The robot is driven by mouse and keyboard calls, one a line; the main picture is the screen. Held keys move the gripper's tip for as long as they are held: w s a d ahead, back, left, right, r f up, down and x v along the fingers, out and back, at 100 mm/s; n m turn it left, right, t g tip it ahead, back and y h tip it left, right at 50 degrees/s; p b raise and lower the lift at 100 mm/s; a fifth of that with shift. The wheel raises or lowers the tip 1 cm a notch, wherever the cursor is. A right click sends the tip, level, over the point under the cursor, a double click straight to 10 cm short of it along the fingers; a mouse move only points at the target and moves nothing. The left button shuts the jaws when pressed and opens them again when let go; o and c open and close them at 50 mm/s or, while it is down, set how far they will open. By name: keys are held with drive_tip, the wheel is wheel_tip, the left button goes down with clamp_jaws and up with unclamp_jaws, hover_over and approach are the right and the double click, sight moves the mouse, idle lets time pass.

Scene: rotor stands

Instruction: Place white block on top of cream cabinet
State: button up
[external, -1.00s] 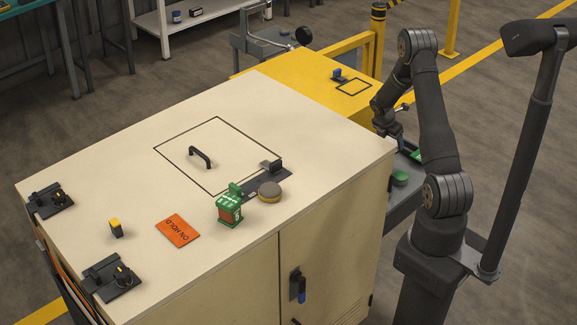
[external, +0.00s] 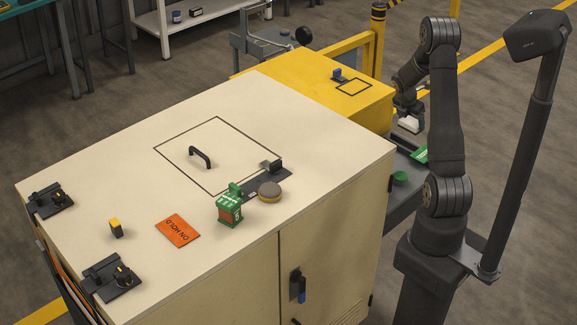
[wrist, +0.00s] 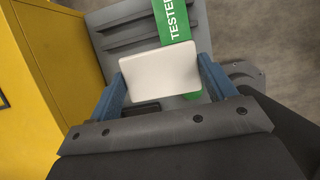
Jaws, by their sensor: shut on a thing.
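The white block (wrist: 160,76) is held between the two blue fingers of my gripper (wrist: 163,88) in the wrist view. In the external view the white block (external: 409,125) hangs under my gripper (external: 408,112), to the right of the yellow cabinet and above the grey cart. The cream cabinet (external: 110,180) fills the left and middle of the external view. Its top lies to the left of my gripper.
On the cream top are a black handle (external: 200,157), a green-and-red block (external: 229,209), an orange "ON HOLD" card (external: 177,230), a round knob (external: 269,191) and black fixtures. The yellow cabinet (external: 300,83) stands between. A green "TESTED" strip (wrist: 174,20) lies below the block.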

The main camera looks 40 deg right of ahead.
wheel_tip(320, 180, up, 28)
drive_tip(key=w+a+n+t+y, duration=0.1)
drive_tip(key=w+a+n, duration=0.3)
drive_tip(key=w+a, duration=0.9)
drive_tip(key=w+a+n+t, duration=0.2)
drive_tip(key=w+a+n, duration=0.2)
drive_tip(key=w+a, duration=0.95)
drive_tip(key=n+t+y, duration=0.1)
drive_tip(key=n+y, duration=0.2)
drive_tip(key=n, duration=0.7)
hover_over(163, 196)
drive_tip(key=s, duration=0.2)
drive_tip(key=f, duration=1.2)
drive_tip(key=shift+w+d, duration=0.1)
drive_tip(key=shift+d, duration=0.25)
drive_tip(key=shift+a+f, duration=0.25)
drive_tip(key=shift+f, duration=0.1)
drive_tip(key=shift+f+t, duration=0.3)
drive_tip(key=shift+f, duration=1.5)
